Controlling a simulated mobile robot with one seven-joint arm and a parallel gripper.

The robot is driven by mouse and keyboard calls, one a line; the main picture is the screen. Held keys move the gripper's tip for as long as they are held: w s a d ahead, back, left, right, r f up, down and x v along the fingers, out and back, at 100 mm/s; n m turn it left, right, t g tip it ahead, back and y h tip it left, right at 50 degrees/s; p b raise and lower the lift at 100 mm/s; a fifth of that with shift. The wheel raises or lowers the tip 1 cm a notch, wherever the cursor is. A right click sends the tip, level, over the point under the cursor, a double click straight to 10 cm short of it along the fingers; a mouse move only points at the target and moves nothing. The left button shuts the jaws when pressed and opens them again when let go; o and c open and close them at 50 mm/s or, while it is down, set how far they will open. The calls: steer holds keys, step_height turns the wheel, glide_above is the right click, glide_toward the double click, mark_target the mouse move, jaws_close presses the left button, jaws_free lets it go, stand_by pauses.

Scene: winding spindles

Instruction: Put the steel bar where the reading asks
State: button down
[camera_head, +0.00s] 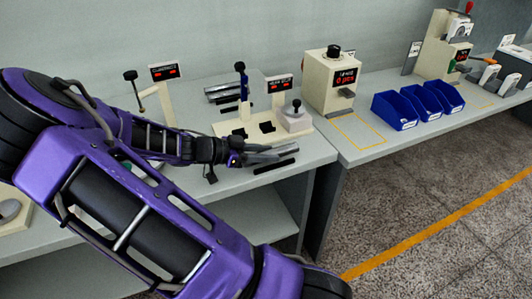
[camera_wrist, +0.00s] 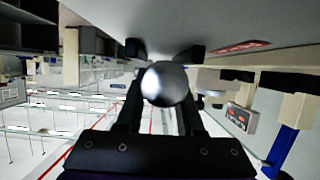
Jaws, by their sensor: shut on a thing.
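My gripper (camera_wrist: 162,100) is shut on a round, shiny metal piece, the steel bar (camera_wrist: 166,84), seen end-on between the two dark fingers in the wrist view. In the head view my gripper (camera_head: 236,157) is over the bench, left of grey bars (camera_head: 268,155) near its front edge; I cannot tell there which bar is held. A display (camera_head: 280,84) with red marks stands behind the gripper, and another (camera_head: 164,71) stands to its left. Their readings are too small to make out.
More grey bars (camera_head: 222,92) lie at the back of the bench. A cream fixture (camera_head: 292,118) with a black knob stands right of the gripper. Further right are a cream machine (camera_head: 326,88) with a red display and blue bins (camera_head: 394,110). A yellow outlined area (camera_head: 360,133) is empty.

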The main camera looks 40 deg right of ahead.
steer(key=shift+c, duration=2.3)
jaws_free()
steer(key=shift+f, duration=0.1)
steer(key=shift+a, duration=0.1)
steer(key=p+v, duration=0.1)
steer(key=v, duration=1.6)
steer(key=shift+r, duration=0.2)
